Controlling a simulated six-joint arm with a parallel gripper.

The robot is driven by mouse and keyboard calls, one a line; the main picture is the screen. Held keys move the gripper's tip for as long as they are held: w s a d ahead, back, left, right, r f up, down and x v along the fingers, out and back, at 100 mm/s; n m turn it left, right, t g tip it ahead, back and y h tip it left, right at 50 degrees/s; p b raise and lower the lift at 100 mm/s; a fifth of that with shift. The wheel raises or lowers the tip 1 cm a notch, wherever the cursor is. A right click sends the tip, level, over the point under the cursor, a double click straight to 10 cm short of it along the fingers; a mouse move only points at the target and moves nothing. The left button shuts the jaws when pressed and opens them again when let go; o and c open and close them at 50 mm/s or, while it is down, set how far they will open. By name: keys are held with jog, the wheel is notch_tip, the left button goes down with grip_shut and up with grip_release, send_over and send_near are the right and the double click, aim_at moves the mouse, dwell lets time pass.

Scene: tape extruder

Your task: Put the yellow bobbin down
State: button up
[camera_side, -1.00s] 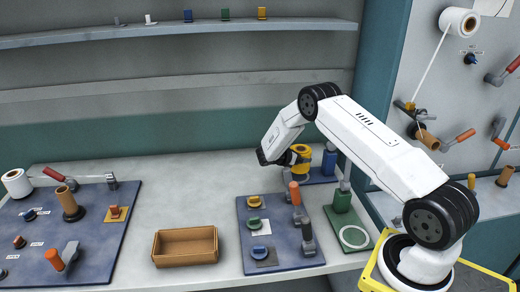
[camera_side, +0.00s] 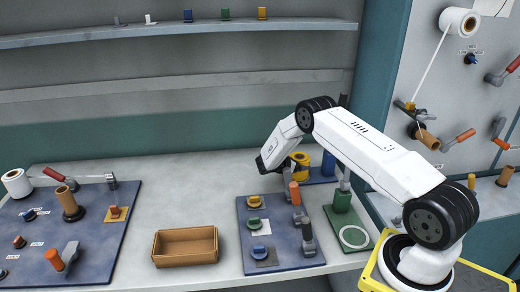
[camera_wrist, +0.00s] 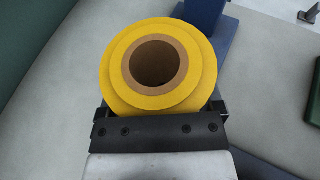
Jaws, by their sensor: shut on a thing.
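The yellow bobbin (camera_wrist: 113,62) is a yellow ring around a brown cardboard core, and it fills the middle of the wrist view. My gripper (camera_wrist: 162,112) is shut on it, with the jaws at its near edge. In the side view the bobbin (camera_side: 301,160) shows partly behind my gripper (camera_side: 287,165), over the back right of the table, close to a blue stand. Whether it touches the table is hard to tell.
A blue stand on a blue base (camera_side: 328,165) is just right of the bobbin. A blue board (camera_side: 250,235) with small knobs and handles lies nearer the front. A cardboard box (camera_side: 185,262) is left of it. The table's back middle (camera_side: 190,185) is clear.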

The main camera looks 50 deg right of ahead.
jog(key=o, duration=1.1)
jog(key=shift+a+r, duration=0.15)
jog(key=v, duration=1.1)
jog(key=shift+w+a+r, duration=0.1)
jog(key=shift+w+a, duration=0.05)
jog(key=shift+a, duration=0.2)
